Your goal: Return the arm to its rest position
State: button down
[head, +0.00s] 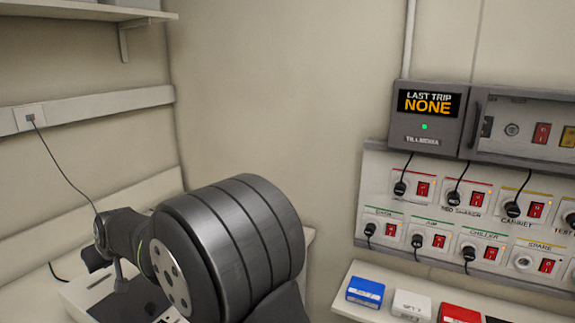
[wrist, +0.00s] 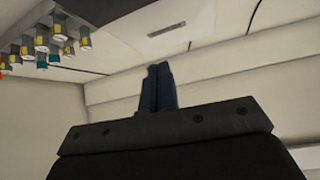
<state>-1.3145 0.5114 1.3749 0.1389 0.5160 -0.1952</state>
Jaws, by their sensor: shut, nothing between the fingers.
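My gripper (wrist: 158,85) shows in the wrist view with its two dark fingers together and nothing between them. It points toward pale wall panels and touches nothing that I can see. In the head view a large dark cylindrical part of my arm fills the lower middle and hides what is behind it. My gripper's fingers cannot be made out in the head view.
A socket panel (head: 447,212) with plugs and red switches is on the right wall, below a display box (head: 425,122) reading "LAST TRIP NONE". A shelf below carries blue (head: 365,291), white (head: 411,305) and red (head: 459,314) boxes. Several yellow-and-grey capped items (wrist: 42,38) show at the wrist view's upper left.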

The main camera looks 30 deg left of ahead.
jog(key=shift+v, duration=1.1)
jog(key=c, duration=2.1)
grip_release()
